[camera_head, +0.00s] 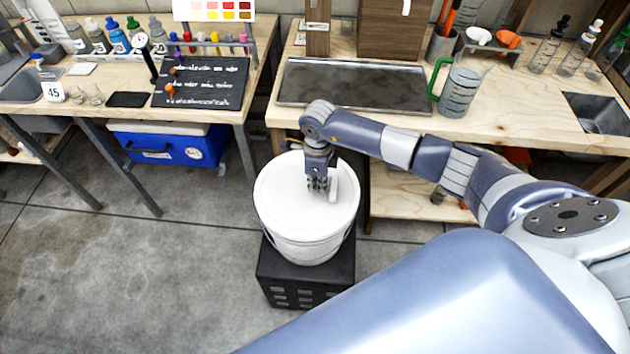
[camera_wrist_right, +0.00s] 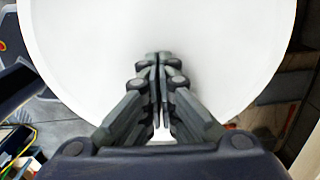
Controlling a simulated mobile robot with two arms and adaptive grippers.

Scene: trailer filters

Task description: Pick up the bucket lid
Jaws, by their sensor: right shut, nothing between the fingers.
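The round white bucket lid (camera_head: 285,193) lies on top of the white bucket (camera_head: 305,248), which stands upright on a black crate. The lid has a raised white handle (camera_head: 343,183) on its top. My right gripper (camera_head: 318,190) points down over the lid, just left of the handle in the head view. Its fingers are together with nothing between them. In the right wrist view the fingers (camera_wrist_right: 159,62) are closed in front of the lid's white surface (camera_wrist_right: 90,50). Whether the fingertips touch the lid cannot be told. My left gripper is not in view.
The black crate (camera_head: 305,292) sits on the grey floor between two wooden workbenches. A metal tray (camera_head: 300,88) and a green-handled pitcher (camera_head: 460,90) stand on the right bench. A blue cooler (camera_head: 175,148) is under the left bench. Floor at the left is clear.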

